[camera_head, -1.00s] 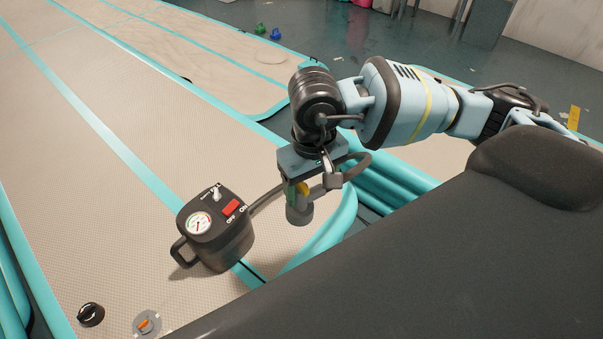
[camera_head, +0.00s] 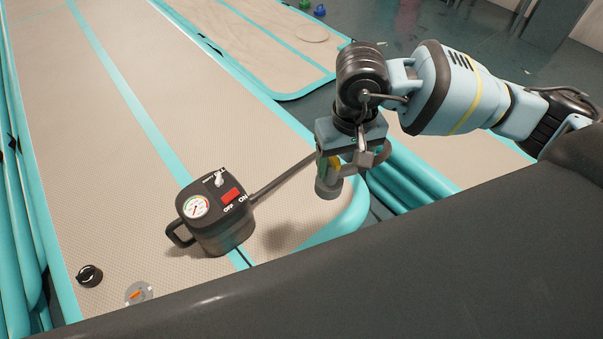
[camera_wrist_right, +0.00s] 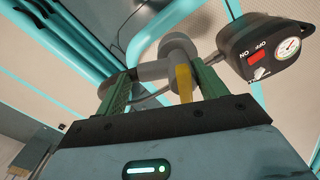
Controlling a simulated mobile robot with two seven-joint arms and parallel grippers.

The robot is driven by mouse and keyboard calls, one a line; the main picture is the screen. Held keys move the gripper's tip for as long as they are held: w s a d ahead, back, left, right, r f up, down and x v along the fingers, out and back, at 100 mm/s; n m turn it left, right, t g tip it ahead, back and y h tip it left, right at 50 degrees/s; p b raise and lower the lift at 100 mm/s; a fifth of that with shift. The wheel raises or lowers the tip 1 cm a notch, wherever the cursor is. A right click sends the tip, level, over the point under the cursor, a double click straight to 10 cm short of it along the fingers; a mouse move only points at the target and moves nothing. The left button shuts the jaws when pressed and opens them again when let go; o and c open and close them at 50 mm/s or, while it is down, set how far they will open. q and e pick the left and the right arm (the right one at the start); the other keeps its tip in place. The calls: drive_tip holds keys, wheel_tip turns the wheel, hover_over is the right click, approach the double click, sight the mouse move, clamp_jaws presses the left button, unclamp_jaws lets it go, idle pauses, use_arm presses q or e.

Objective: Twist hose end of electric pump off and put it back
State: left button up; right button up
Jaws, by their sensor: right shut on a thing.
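The black electric pump (camera_head: 222,234), with a round gauge, a red switch and a small white knob, stands on the beige inflatable track. It also shows at the upper right of the right wrist view (camera_wrist_right: 262,48). Its grey hose (camera_head: 282,177) runs right to my right gripper (camera_head: 328,176). The gripper is shut on the grey hose end (camera_head: 327,189), held above the track near its teal edge. In the right wrist view the hose end (camera_wrist_right: 160,69) sits between the green finger pads, beside a yellow part. My left gripper is not in view.
A grey round valve (camera_head: 139,293) with an orange centre lies in the track at lower left, partly cut off by a dark body part in front. A black cap (camera_head: 89,276) lies beside it. A second beige track (camera_head: 262,28) lies behind.

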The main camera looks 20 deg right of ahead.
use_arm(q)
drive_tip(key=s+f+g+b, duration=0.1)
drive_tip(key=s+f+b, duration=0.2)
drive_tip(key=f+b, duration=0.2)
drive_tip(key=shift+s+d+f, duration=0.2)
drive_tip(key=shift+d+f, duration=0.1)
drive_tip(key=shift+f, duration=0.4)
use_arm(e)
drive_tip(key=w+a+f+m, duration=0.2)
drive_tip(key=w+f+m, duration=0.4)
drive_tip(key=f, duration=0.4)
drive_tip(key=w+a+f+m, duration=0.2)
drive_tip(key=w+f+m, duration=0.5)
drive_tip(key=f, duration=0.4)
drive_tip(key=shift+a, duration=0.25)
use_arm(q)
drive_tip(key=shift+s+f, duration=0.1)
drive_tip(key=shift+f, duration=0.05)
use_arm(e)
drive_tip(key=shift+w+f, duration=0.1)
drive_tip(key=shift+f, duration=0.15)
